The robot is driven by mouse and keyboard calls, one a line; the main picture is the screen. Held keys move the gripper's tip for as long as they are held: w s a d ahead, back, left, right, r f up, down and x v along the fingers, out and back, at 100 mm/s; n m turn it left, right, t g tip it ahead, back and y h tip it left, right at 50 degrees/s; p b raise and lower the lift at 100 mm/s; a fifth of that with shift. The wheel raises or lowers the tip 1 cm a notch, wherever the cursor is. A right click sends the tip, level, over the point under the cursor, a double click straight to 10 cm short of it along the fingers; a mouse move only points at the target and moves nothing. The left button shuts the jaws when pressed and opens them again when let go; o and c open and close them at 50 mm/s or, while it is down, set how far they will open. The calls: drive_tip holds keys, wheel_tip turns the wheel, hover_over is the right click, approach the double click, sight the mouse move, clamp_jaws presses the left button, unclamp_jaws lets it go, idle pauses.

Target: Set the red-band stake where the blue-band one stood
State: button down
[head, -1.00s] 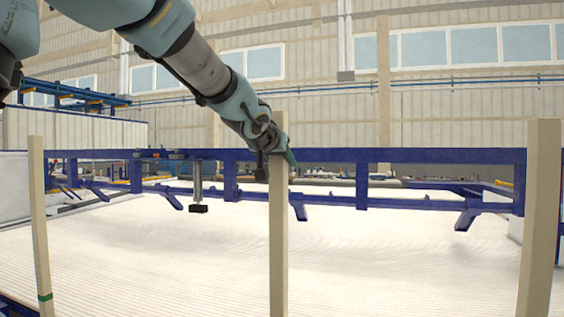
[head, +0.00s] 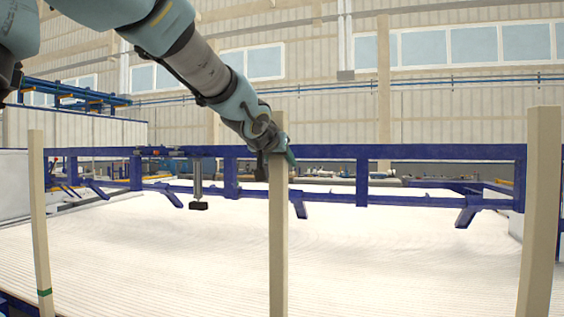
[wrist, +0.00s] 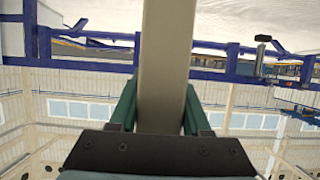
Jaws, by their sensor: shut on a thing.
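A pale upright stake (head: 279,235) stands in the middle of the head view; its lower end is out of frame and no band shows on it. My gripper (head: 285,152) is at its upper part, mostly hidden behind it. In the wrist view my gripper (wrist: 160,108) has its green fingers on both sides of this stake (wrist: 165,60), shut on it. A stake with a green band (head: 40,220) stands at the left. Another stake (head: 540,220) stands at the right, with no band in view. I see no red or blue band.
A blue rail frame (head: 420,152) with angled brackets runs across behind the stakes. A broad white ribbed layer, seemingly stacked pipes (head: 400,250), fills the space below and beyond. My arm crosses the upper left.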

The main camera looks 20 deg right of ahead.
drive_tip(key=shift+r, duration=0.1)
drive_tip(key=c, duration=0.6)
unclamp_jaws()
drive_tip(key=o, duration=0.3)
drive_tip(key=shift+f, duration=0.2)
drive_tip(key=v, duration=1.1)
drive_tip(key=shift+p, duration=0.4)
